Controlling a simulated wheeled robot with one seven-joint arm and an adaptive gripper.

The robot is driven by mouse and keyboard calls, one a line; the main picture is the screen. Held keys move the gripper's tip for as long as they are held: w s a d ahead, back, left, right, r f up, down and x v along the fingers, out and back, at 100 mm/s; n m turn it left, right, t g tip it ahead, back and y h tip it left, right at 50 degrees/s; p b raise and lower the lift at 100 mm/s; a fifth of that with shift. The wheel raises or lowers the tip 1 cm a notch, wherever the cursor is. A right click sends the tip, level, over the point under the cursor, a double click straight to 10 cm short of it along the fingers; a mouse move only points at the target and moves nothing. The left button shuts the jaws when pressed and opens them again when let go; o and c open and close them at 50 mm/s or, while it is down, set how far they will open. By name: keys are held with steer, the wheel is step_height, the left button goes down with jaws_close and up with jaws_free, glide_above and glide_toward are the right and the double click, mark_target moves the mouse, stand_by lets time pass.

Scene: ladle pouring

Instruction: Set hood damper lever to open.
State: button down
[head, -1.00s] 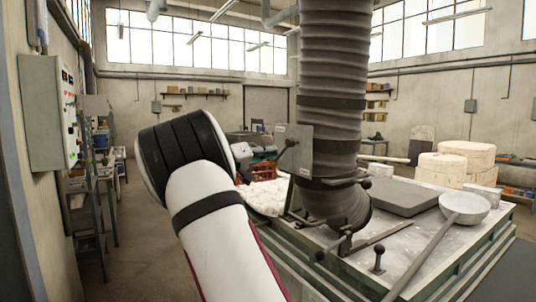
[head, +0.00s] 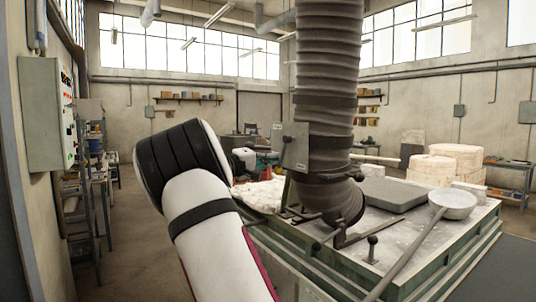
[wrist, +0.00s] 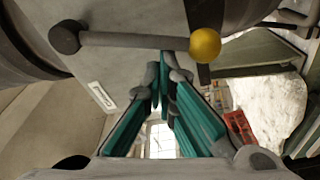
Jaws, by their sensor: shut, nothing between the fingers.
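The hood damper lever (wrist: 130,41) is a grey rod across a grey plate (wrist: 122,68) in the wrist view. It has a dark round end at left and a brass-yellow ball (wrist: 205,45) at right. In the head view the plate (head: 297,150) is fixed to the side of the ribbed duct, and the lever (head: 284,150) shows small and dark on it. My gripper (wrist: 163,78) is shut and empty. Its teal fingers point at the plate just below the rod, near the ball end. I cannot tell whether they touch the rod.
The thick ribbed duct (head: 328,85) rises beside the plate. Below it stands a green-sided table (head: 440,262) with a ladle (head: 453,205) and a dark slab (head: 388,194). An orange-red crate (wrist: 240,130) lies beyond my fingers. A control box (head: 47,115) hangs on the left wall.

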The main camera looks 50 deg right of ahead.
steer(key=s+n, duration=0.1)
steer(key=s+f+n+p, duration=0.1)
steer(key=shift+a+n, duration=0.2)
steer(key=shift+n, duration=0.1)
steer(key=shift+s+a+f, duration=0.1)
steer(key=shift+s+f, duration=0.05)
steer(key=shift+s, duration=0.05)
stand_by(0.5)
steer(key=w+d+b, duration=0.1)
steer(key=w+b, duration=0.1)
steer(key=w, duration=0.2)
steer(key=a+b, duration=0.1)
steer(key=a, duration=0.8)
steer(key=shift+w+a, duration=0.15)
steer(key=shift+w, duration=0.1)
